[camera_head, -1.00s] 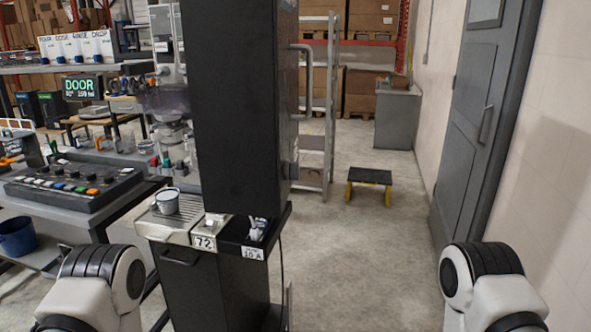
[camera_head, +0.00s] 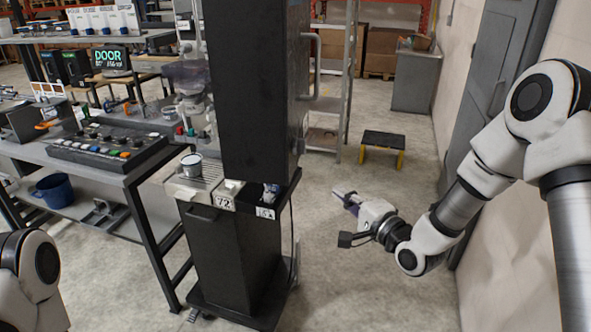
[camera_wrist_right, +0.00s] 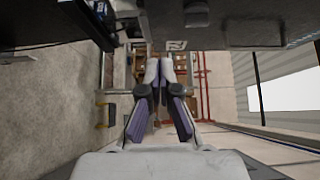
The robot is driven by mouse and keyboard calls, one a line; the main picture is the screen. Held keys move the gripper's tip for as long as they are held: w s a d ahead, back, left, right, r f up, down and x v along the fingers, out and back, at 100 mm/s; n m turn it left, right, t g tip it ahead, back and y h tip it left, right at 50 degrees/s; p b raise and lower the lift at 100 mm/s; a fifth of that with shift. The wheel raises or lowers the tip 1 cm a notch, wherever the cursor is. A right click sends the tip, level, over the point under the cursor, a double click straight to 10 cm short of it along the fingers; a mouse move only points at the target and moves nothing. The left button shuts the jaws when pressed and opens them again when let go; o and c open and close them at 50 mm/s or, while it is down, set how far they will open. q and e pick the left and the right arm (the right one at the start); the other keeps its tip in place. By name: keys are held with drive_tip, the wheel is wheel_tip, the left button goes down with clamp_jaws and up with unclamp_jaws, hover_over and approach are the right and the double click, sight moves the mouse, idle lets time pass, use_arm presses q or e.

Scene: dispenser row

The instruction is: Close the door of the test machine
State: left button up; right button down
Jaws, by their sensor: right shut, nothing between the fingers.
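The test machine is a tall black unit on a black pedestal (camera_head: 230,260). Its tall black door panel (camera_head: 258,90) stands out toward me, with a grey bar handle (camera_head: 313,70) on its right face. A screen (camera_head: 110,59) on the left shows "DOOR" with small figures I cannot read surely. My right gripper (camera_head: 341,194) is shut and empty, low to the right of the pedestal and apart from it. In the right wrist view its fingers (camera_wrist_right: 159,72) are together below a dark surface (camera_wrist_right: 240,22). My left gripper is out of view; only an arm link shows.
A drip tray (camera_head: 183,190) with a metal cup (camera_head: 191,166) sits left of the panel. A button console (camera_head: 108,148) is on the bench. A black and yellow step stool (camera_head: 384,142) and shelf ladder (camera_head: 335,110) stand behind.

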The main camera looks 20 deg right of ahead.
drive_tip(key=p, duration=0.3)
approach(293, 168)
drive_tip(key=w+d, duration=0.2)
drive_tip(key=w, duration=0.2)
drive_tip(key=w+a, duration=0.1)
drive_tip(key=w+a+p, duration=0.1)
drive_tip(key=a, duration=0.1)
drive_tip(key=shift+a, duration=0.5)
drive_tip(key=shift+d, duration=0.15)
drive_tip(key=shift+f, duration=0.1)
